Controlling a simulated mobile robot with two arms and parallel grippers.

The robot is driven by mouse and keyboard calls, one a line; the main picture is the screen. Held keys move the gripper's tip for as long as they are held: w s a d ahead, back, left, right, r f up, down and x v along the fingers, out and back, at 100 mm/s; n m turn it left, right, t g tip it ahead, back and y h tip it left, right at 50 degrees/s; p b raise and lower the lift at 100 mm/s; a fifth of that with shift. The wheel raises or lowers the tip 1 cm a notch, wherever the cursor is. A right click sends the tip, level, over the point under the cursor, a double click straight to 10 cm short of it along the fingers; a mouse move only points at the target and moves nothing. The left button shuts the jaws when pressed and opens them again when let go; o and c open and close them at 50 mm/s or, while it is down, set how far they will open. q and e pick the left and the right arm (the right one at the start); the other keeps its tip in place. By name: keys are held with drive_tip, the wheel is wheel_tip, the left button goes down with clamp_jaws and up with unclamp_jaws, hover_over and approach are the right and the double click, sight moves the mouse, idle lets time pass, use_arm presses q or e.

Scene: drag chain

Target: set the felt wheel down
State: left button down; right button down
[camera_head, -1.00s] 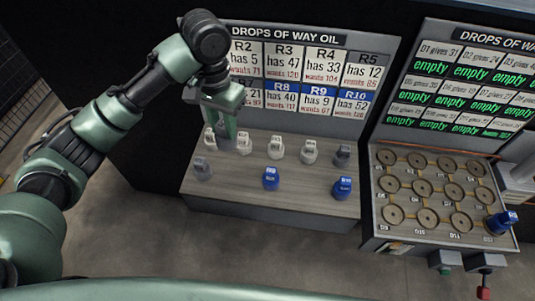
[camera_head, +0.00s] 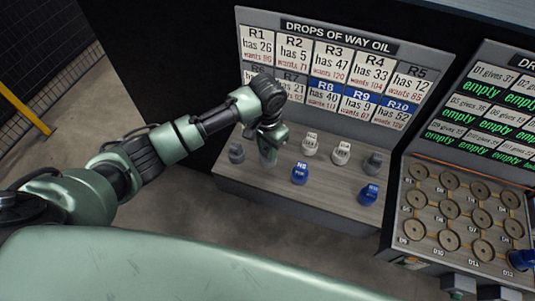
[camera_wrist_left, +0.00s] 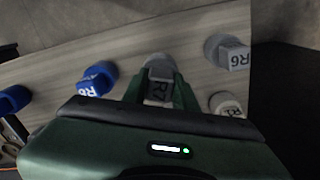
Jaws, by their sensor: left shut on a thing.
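The felt wheel is most likely the grey piece marked R7 (camera_wrist_left: 158,91); its shape is partly covered by my fingers. In the left wrist view my left gripper (camera_wrist_left: 160,80) is shut on it, one green finger on each side. In the head view my left gripper (camera_head: 268,146) points down over the bench (camera_head: 270,188), between a grey R6 piece (camera_head: 236,153) and a blue R8 piece (camera_head: 300,173). The held piece is low at the bench top; I cannot tell whether it touches. My right gripper is not in view.
White pieces (camera_head: 310,144) (camera_head: 341,153), a grey piece (camera_head: 373,163) and a blue R10 piece (camera_head: 369,193) stand to the right. A white piece (camera_wrist_left: 226,104) is close by in the wrist view. A tray of round seats (camera_head: 440,256) is at the right.

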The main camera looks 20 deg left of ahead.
sight(267, 157)
use_arm(q)
drive_tip(key=shift+f, duration=1.8)
drive_tip(key=c, duration=1.1)
unclamp_jaws()
drive_tip(key=shift+f, duration=0.15)
wheel_tip(267, 157, up, 12)
drive_tip(key=shift+r+b, duration=0.2)
drive_tip(key=shift+b, duration=0.45)
